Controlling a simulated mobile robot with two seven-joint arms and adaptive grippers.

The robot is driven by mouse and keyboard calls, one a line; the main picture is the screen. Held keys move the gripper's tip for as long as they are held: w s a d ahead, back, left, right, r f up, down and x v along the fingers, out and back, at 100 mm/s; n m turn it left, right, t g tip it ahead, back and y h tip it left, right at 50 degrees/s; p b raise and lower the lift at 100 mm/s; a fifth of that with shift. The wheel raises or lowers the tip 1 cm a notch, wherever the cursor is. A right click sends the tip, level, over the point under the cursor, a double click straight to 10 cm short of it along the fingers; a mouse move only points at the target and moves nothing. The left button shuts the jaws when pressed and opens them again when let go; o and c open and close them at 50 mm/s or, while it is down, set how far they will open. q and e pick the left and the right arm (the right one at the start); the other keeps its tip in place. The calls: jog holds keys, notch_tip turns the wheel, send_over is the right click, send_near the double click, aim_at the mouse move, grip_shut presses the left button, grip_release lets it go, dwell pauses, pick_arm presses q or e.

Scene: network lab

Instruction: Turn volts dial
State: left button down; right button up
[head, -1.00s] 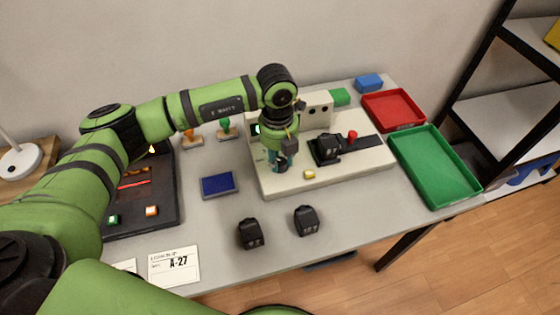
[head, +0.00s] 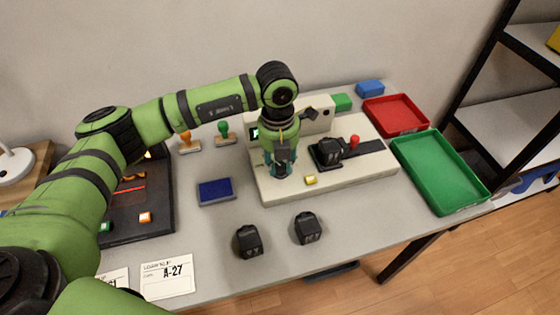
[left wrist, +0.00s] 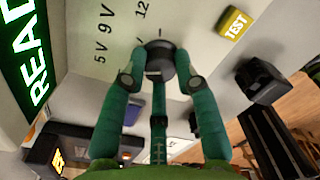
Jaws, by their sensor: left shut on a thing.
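The volts dial (left wrist: 160,57) is a dark round knob on the beige tester (head: 330,181). In the left wrist view it sits between my left gripper's teal fingers, below printed marks that read 5V, 9V and 12. My left gripper (left wrist: 160,72) is shut on the dial, a finger on each side. In the head view my left gripper (head: 281,170) points down at the tester's left part and hides the dial. I cannot read which mark the dial points at. My right gripper is not in view.
The yellow TEST button (left wrist: 234,23) and a black block in a cradle (head: 328,151) are close to the dial. A lit green display (left wrist: 28,60) stands beside it. Two black blocks (head: 247,240) lie in front; green (head: 440,172) and red (head: 396,115) trays stand right.

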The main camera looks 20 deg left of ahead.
aim_at(279, 165)
pick_arm(q)
jog(key=c, duration=0.9)
grip_release()
jog(key=shift+c, duration=0.2)
notch_tip(279, 165, up, 12)
jog(key=shift+a, duration=0.2)
